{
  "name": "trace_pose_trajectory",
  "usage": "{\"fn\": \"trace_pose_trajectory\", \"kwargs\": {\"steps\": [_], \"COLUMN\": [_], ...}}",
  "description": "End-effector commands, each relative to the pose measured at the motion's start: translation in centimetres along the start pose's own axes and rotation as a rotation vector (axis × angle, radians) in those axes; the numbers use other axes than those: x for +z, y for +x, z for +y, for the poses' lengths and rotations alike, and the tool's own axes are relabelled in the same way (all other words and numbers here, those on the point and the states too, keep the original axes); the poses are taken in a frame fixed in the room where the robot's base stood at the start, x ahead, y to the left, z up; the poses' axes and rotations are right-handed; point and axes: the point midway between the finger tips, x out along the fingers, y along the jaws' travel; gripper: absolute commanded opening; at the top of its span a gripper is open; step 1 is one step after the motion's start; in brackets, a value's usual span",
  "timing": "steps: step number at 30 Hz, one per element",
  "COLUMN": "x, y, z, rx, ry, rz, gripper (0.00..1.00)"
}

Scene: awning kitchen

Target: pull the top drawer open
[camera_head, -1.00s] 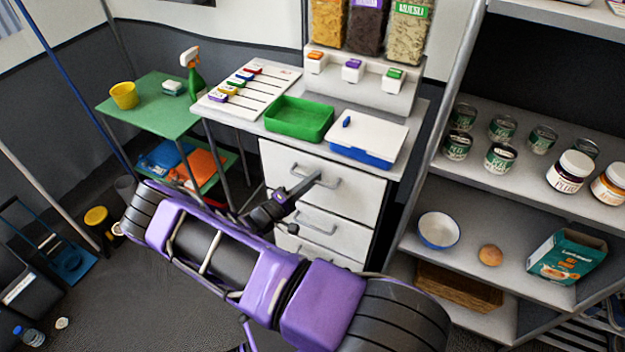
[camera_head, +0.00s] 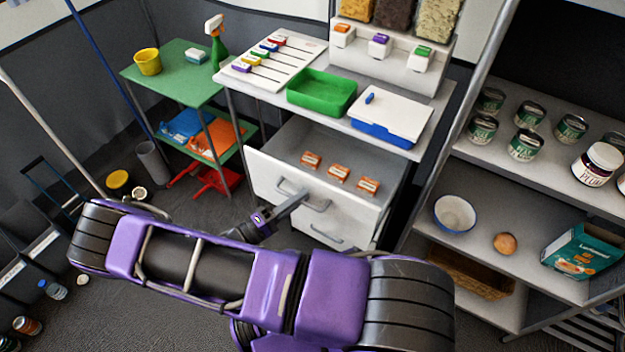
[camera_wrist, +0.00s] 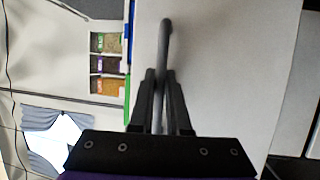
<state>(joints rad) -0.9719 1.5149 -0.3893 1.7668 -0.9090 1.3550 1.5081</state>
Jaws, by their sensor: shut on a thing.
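The top drawer (camera_head: 268,172) of the white cabinet is pulled well out, and its inside shows. Three small orange-and-white boxes (camera_head: 339,172) lie in it. My gripper (camera_head: 298,200) is at the grey bar handle on the drawer's front. In the wrist view my gripper (camera_wrist: 161,75) has its two fingers closed around the handle (camera_wrist: 166,38), with the pale drawer front (camera_wrist: 225,70) behind. In the head view my purple arm hides part of the floor and the lower cabinet.
A green tray (camera_head: 321,93) and a blue box with a white lid (camera_head: 391,115) stand on the cabinet top. A green side table (camera_head: 178,72) is at left. An open shelf (camera_head: 520,185) with cans and a bowl (camera_head: 455,213) stands close at right.

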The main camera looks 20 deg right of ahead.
Motion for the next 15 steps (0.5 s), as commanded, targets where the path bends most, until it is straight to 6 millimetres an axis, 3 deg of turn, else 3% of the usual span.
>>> {"fn": "trace_pose_trajectory", "kwargs": {"steps": [6, 15], "x": [1.3, 2.1], "y": [-3.5, -5.3], "z": [0.6, 1.0], "rx": [-0.001, -0.001], "ry": [0.000, 0.000], "rz": [0.004, 0.002], "gripper": [0.00, 0.00]}}
